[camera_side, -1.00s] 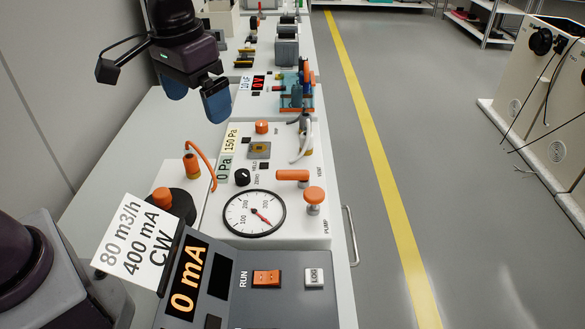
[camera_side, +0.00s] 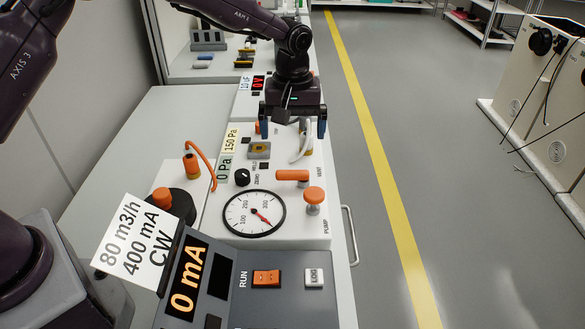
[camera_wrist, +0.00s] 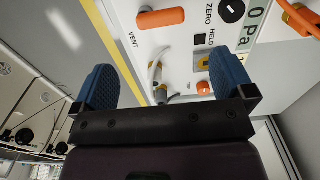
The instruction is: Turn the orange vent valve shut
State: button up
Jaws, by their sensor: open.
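The orange vent valve (camera_side: 292,176) is a bar-shaped handle on the white panel, lying crosswise in the side view beside the VENT label. In the wrist view the valve (camera_wrist: 160,19) shows near the top edge, with VENT printed to its left. My gripper (camera_side: 292,128) is above the panel, farther back than the valve and apart from it. Its two blue fingers are spread wide with nothing between them. In the wrist view my gripper (camera_wrist: 166,72) frames a white hose and fittings behind the valve.
An orange pump knob (camera_side: 314,195) stands just in front of the valve. A round gauge (camera_side: 254,213) with a red needle and a black zero knob (camera_side: 242,177) lie to the left. A white hose (camera_side: 303,146) curves up behind the valve. An orange cable (camera_side: 203,158) arches at the left.

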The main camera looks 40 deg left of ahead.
aim_at(293, 171)
notch_tip(293, 171, down, 10)
jog(key=shift+f, duration=0.25)
jog(key=c, duration=0.9)
